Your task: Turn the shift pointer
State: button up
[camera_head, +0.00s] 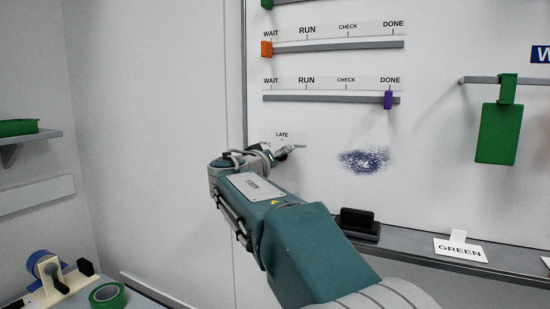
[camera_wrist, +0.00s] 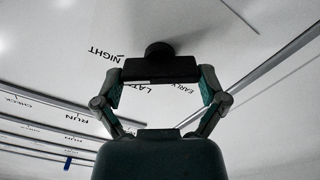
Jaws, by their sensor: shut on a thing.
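The shift pointer (camera_wrist: 160,69) is a dark bar with a round dark hub behind it, in the upper middle of the wrist view. My gripper (camera_wrist: 161,80) has one finger at each end of the bar and is shut on it. Around the pointer the words NIGHT, LATE and EARLY show upside down in the wrist view, with LATE partly hidden by the bar. In the head view my gripper (camera_head: 284,152) is at the shift dial (camera_head: 282,135) on the whiteboard, below LATE. The arm hides part of the left label, and the pointer is hard to make out there.
Slider rails run above the dial, with an orange slider (camera_head: 267,48) at WAIT and a purple slider (camera_head: 388,100) at DONE. A dark smudge (camera_head: 365,160) marks the board. A black eraser (camera_head: 358,223) and a GREEN card (camera_head: 460,248) stand on the ledge below.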

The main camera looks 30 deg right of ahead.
jog(key=shift+w+f+m, duration=0.1)
jog(key=shift+f+m, duration=0.3)
jog(key=o, duration=0.8)
jog(key=shift+r, duration=0.1)
jog(key=v, duration=1.2)
